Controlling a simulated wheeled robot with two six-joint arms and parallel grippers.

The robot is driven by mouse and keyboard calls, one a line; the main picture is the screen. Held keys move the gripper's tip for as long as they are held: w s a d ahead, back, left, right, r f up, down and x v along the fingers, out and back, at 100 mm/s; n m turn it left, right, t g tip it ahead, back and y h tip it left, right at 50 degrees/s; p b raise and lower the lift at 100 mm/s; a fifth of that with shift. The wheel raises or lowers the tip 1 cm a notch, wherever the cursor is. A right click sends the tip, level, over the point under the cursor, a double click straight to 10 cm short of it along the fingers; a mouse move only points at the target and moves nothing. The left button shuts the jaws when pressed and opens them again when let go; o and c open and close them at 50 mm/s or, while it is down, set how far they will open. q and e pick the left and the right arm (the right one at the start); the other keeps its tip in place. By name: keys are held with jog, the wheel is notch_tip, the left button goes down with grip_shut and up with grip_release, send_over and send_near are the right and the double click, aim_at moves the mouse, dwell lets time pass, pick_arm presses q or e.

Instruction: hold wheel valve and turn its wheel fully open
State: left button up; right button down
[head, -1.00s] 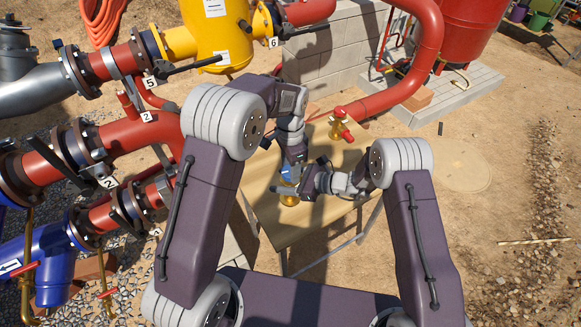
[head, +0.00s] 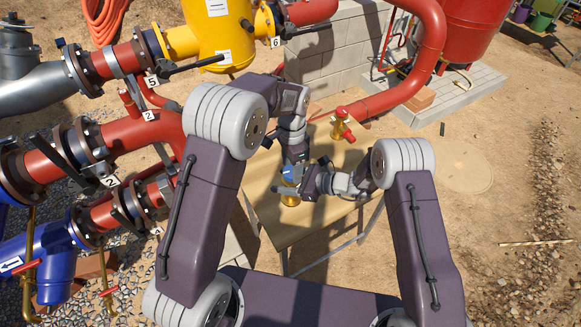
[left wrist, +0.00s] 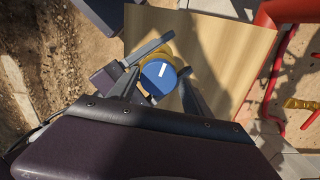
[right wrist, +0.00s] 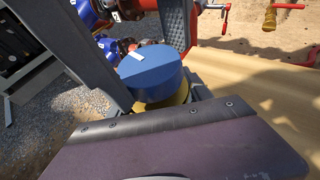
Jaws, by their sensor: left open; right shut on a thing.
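The wheel valve has a brass body (head: 290,199) and a round blue wheel (left wrist: 158,77) with a white mark on top. It is over the wooden table top. My left gripper (left wrist: 161,88) is open above the valve, with its fingers on either side of the blue wheel. My right gripper (head: 293,188) comes in from the right and is shut on the valve's brass body below the wheel. The right wrist view shows the blue wheel (right wrist: 152,73) close up, above a strip of brass (right wrist: 168,99). The fingers' exact contact on the brass is partly hidden.
A brass valve with a red handle (head: 342,125) stands near the table's back edge. The table (head: 262,207) has bare wood around the valve. Red and blue pipes (head: 130,138) fill the left side. A block wall (head: 330,55) stands behind.

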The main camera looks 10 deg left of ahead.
aim_at(286, 170)
pick_arm(q)
jog(key=shift+s+d, duration=0.1)
jog(key=shift+s, duration=0.05)
jog(key=m, duration=0.3)
jog(key=shift+m, duration=0.3)
jog(key=m, duration=0.5)
jog(key=shift+m, duration=0.4)
notch_tip(286, 170, up, 14)
jog(key=a, duration=0.2)
jog(key=s+a+f+n, duration=0.3)
jog(key=s+f+n, duration=0.3)
jog(key=s, duration=0.4)
jog(key=s+a+f+n, duration=0.3)
jog(key=s+f+n, duration=0.4)
jog(key=s, duration=0.3)
jog(key=shift+s+f+n, duration=0.15)
jog(key=shift+s+n, duration=0.1)
jog(key=shift+n, duration=0.55)
jog(key=shift+a, duration=0.1)
